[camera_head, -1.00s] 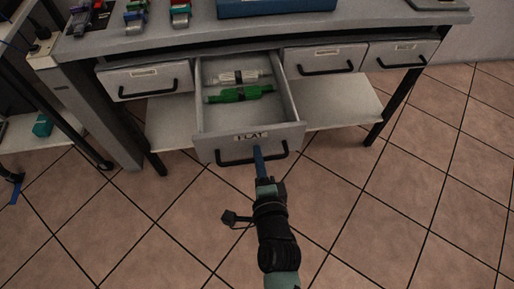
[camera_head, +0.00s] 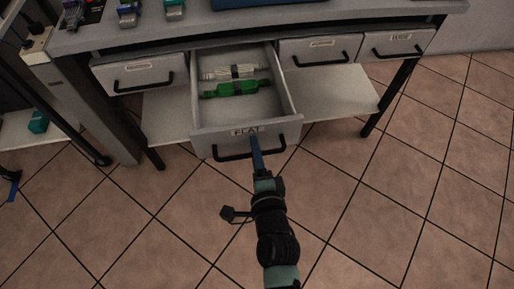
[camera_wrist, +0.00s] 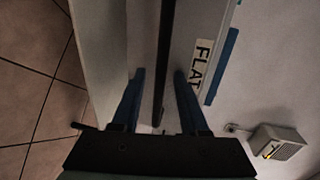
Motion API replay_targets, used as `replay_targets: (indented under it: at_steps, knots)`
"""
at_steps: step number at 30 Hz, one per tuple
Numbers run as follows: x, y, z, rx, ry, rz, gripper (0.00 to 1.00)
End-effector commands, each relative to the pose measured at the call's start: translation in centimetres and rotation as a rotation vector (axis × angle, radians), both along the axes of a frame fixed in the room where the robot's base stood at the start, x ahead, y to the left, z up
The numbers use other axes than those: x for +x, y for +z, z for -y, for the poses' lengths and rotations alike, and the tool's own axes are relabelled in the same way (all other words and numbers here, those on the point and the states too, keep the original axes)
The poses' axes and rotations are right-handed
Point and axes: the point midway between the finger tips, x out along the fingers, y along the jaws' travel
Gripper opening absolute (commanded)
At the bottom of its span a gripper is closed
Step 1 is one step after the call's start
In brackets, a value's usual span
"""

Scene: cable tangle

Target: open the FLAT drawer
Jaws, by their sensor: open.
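The FLAT drawer (camera_head: 208,139) is pulled far out of the workbench. Its label (camera_head: 245,131) reads FLAT, and a black bar handle (camera_head: 232,156) runs across its front. A white cable bundle and a green cable bundle (camera_head: 236,88) lie inside toward the back. My gripper (camera_head: 257,148) is at the front of the drawer, by the handle. In the wrist view, the two blue fingers of my gripper (camera_wrist: 158,90) are apart, with the dark handle bar (camera_wrist: 166,50) between them. The bar does not visibly touch either finger. The label also shows in the wrist view (camera_wrist: 200,63).
Shut drawers flank it: one on the left (camera_head: 130,68), two on the right (camera_head: 318,46) (camera_head: 398,43). A lower shelf (camera_head: 340,95) runs beneath. Coloured items and a blue tray stand on the bench top. The tiled floor (camera_head: 400,200) in front is clear.

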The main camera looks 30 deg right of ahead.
Motion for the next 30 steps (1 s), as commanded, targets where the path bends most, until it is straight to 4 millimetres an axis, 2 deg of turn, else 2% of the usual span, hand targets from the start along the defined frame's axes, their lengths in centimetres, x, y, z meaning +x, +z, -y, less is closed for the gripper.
replay_targets:
  at_steps: [5, 21, 30]
  knots:
    - [-1.2, 0.2, -0.3, 0.001, 0.0, -0.002, 0.44]
    - [-10.0, 2.1, -2.9, 0.001, 0.002, -0.004, 0.44]
    - [-12.1, 2.6, -3.5, 0.0, 0.0, 0.0, 0.44]
